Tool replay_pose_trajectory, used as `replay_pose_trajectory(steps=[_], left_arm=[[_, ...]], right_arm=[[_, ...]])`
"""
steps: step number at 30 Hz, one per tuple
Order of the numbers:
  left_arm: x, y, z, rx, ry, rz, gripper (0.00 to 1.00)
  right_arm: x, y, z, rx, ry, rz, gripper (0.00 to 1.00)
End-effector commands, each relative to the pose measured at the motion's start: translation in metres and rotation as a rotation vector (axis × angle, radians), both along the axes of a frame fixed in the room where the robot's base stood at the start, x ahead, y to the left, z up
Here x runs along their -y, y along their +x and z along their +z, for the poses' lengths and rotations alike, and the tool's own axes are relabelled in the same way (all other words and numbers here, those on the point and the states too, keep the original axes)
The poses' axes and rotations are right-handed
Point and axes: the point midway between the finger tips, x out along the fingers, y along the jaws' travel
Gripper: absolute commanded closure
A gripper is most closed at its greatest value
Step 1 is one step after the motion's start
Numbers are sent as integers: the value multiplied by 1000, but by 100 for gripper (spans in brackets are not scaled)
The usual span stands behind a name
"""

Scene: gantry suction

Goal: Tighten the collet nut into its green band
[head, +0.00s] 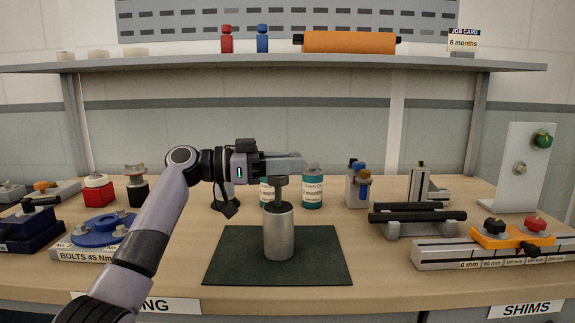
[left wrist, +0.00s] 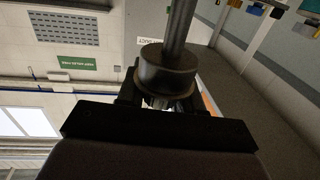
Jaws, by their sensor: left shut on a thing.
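My left gripper (head: 282,167) is shut on a dark round part, which I take to be the collet nut (left wrist: 166,68); it sits between the jaws in the left wrist view. A rod (left wrist: 181,22) runs from that part. In the head view a narrow stem (head: 280,187) shows below the gripper, above a silver cylinder (head: 279,234) standing upright on a dark green mat (head: 324,262). The nut is largely hidden by the gripper in the head view. I cannot make out a green band on it in either view. My right gripper is out of view.
Two labelled bottles (head: 312,187) stand behind the cylinder. A blue disc fixture (head: 103,229) lies at left. A black-barred rack (head: 417,224) and a long rail with an orange slider (head: 510,236) are at right. The mat is clear around the cylinder.

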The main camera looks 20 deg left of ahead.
Motion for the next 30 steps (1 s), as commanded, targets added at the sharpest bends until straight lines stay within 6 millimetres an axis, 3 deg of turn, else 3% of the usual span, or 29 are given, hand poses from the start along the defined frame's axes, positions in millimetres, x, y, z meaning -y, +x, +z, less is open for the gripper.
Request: replay_pose_trajectory(steps=[13,30], left_arm=[[2,-3,1,-4,0,-182,95],[2,-4,-1,-3,2,-226,95]], right_arm=[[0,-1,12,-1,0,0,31],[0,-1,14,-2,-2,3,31]])
